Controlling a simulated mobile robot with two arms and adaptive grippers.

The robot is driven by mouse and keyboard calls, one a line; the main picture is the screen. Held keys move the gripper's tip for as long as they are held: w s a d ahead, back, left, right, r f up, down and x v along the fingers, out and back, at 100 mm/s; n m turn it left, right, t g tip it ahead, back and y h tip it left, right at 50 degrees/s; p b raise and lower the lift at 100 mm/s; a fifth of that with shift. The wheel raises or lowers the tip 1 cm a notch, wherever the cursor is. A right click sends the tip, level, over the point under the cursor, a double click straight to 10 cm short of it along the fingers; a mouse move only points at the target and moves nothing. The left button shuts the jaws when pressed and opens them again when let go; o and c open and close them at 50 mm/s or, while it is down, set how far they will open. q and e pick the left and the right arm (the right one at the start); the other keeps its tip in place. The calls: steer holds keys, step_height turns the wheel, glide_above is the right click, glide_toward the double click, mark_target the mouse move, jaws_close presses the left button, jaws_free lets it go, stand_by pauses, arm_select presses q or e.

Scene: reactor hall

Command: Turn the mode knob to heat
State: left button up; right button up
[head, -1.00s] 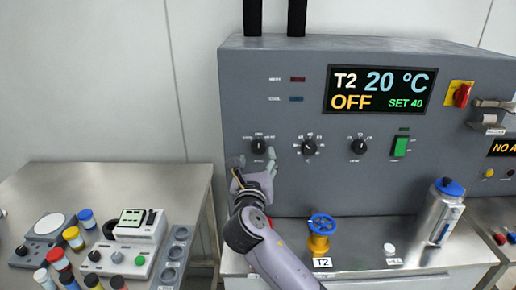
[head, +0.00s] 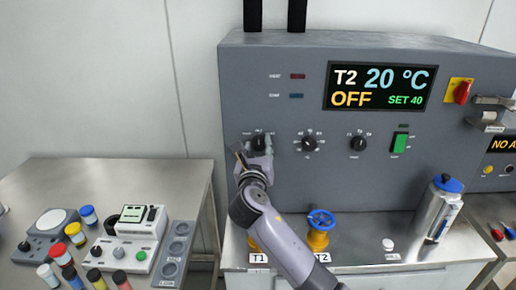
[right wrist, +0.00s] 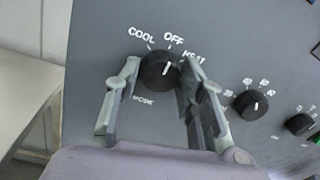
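The mode knob (right wrist: 160,70) is a round black dial with a white pointer line on the grey panel. In the right wrist view, COOL, OFF and HEAT are printed around its top. Its pointer is up, towards OFF, and the display (head: 379,88) reads OFF, 20 °C, SET 40. My right gripper (right wrist: 158,78) has one finger on each side of the knob, with no clear gap to it. The knob also shows partly behind the fingers in the head view (head: 259,141). My left gripper is out of view.
Other black knobs (head: 309,144) and a green switch (head: 399,142) sit to the right. Below are a valve with a blue handwheel (head: 321,221) and a steel flask (head: 440,210). A side table (head: 60,180) on the left holds instruments and several capped jars.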

steer(key=c, duration=0.7)
steer(key=shift+m, duration=0.3)
steer(key=shift+r+m+p, duration=0.1)
steer(key=shift+m+p, duration=0.85)
steer(key=shift+m, duration=1.95)
steer(key=shift+d+m+g+p, duration=0.1)
steer(key=shift+m+g+p, duration=0.25)
steer(key=shift+m, duration=1.45)
